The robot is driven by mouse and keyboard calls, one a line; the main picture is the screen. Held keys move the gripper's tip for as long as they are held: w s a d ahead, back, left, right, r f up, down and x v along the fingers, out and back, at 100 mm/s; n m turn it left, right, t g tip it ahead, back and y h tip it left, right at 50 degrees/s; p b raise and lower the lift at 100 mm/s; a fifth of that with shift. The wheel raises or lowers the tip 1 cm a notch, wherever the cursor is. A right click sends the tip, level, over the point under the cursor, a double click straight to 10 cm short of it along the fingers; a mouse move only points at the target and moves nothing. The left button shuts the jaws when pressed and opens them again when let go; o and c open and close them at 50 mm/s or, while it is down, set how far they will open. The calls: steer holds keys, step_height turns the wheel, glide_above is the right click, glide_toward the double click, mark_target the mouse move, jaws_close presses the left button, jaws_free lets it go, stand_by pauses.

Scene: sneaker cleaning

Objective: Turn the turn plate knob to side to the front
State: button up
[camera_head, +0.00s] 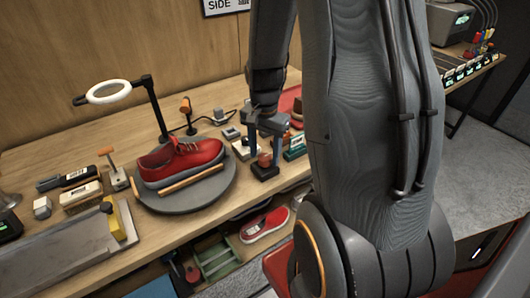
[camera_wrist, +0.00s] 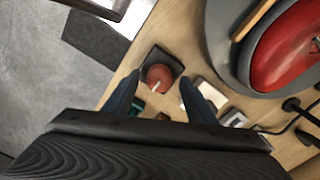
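The red turn plate knob (camera_head: 265,159) sits on a small black base (camera_head: 264,172) on the wooden bench, right of the turn plate. In the wrist view the knob (camera_wrist: 159,77) shows between the fingertips, with a pale mark on its lower edge. My gripper (camera_head: 264,143) points down at the knob; its fingers (camera_wrist: 160,78) are open, one on each side. Whether they touch it cannot be told.
A ring lamp (camera_head: 108,92) stands behind the turn plate. Small boxes (camera_head: 295,146) lie close to the knob on the right. A grey tray (camera_head: 62,250) is at the front left. Another red shoe (camera_head: 264,225) lies below the bench top.

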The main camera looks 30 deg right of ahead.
mark_target(265, 156)
steer(key=shift+r+b, duration=0.75)
steer(key=shift+r, duration=3.15)
steer(key=s+a+n, duration=0.3)
steer(key=a+n, duration=0.3)
steer(key=s+a+n+t, duration=0.1)
steer(key=s+a+n, duration=0.1)
steer(key=a+n, duration=0.4)
steer(key=shift+s+a+f+b, duration=0.4)
steer(key=shift+a+f+b, duration=0.05)
